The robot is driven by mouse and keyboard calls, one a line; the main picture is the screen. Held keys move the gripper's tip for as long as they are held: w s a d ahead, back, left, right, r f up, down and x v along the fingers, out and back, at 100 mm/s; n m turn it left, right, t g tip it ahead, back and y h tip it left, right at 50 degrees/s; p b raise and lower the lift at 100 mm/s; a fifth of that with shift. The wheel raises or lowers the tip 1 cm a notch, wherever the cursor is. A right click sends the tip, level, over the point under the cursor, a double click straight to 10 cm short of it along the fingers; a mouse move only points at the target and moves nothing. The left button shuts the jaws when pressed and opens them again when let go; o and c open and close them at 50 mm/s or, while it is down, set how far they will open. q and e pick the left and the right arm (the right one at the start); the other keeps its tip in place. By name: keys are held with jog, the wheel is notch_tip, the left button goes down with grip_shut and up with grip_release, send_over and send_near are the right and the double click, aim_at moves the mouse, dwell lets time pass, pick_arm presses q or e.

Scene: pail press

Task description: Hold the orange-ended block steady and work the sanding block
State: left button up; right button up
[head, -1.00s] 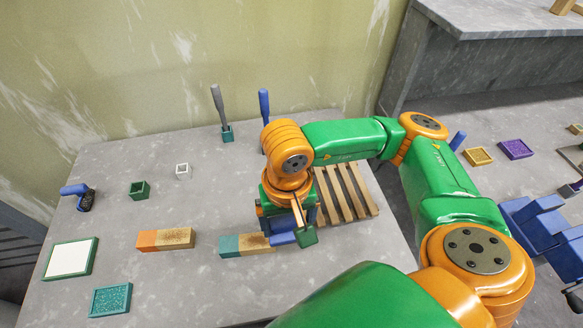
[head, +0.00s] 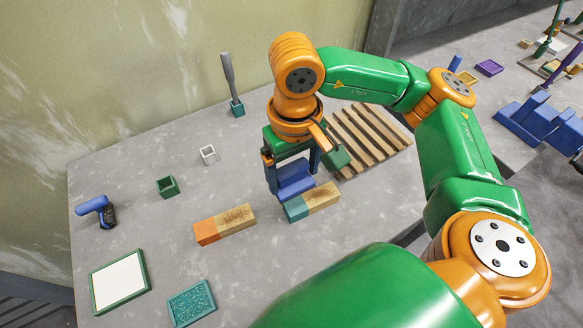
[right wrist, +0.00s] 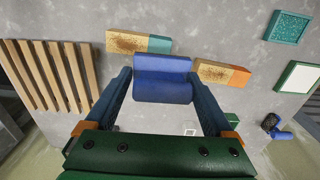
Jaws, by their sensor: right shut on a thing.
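The orange-ended block (head: 225,224) lies on the table with a dark rough patch on its tan part. It also shows in the right wrist view (right wrist: 221,73). My right gripper (head: 292,172) is shut on a blue block (head: 294,181), which I take for the sanding block. In the right wrist view the blue block (right wrist: 162,80) sits between both fingers, apart from the orange-ended block. A teal-ended block (head: 312,201) lies just in front of it; whether they touch I cannot tell. My left gripper is not in view.
A slatted wooden rack (head: 362,138) lies right of the gripper. A white panel (head: 119,283), teal textured tile (head: 192,303), blue-handled tool (head: 96,206), green cup (head: 168,186), white cup (head: 208,154) and upright grey-handled tool (head: 231,84) stand around. Bare tabletop lies left of centre.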

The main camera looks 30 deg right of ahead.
jog(key=shift+w+a+f, duration=0.1)
jog(key=shift+w+a, duration=0.6)
jog(key=shift+w, duration=0.35)
jog(key=w+a+r, duration=0.1)
jog(key=a+r, duration=0.1)
jog(key=a, duration=0.9)
jog(key=f, duration=0.1)
jog(key=a+f, duration=0.1)
jog(key=f, duration=0.2)
jog(key=shift+w+a+f, duration=0.15)
jog(key=shift+w+f, duration=0.1)
jog(key=shift+f, duration=0.15)
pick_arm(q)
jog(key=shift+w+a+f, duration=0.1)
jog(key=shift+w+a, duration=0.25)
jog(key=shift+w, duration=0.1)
pick_arm(e)
jog(key=shift+s+d+r, duration=0.1)
jog(key=shift+d+r, duration=0.45)
jog(key=shift+d, duration=0.4)
jog(key=shift+s+d+r, duration=0.1)
jog(key=shift+d+r, duration=0.4)
jog(key=shift+d, duration=0.4)
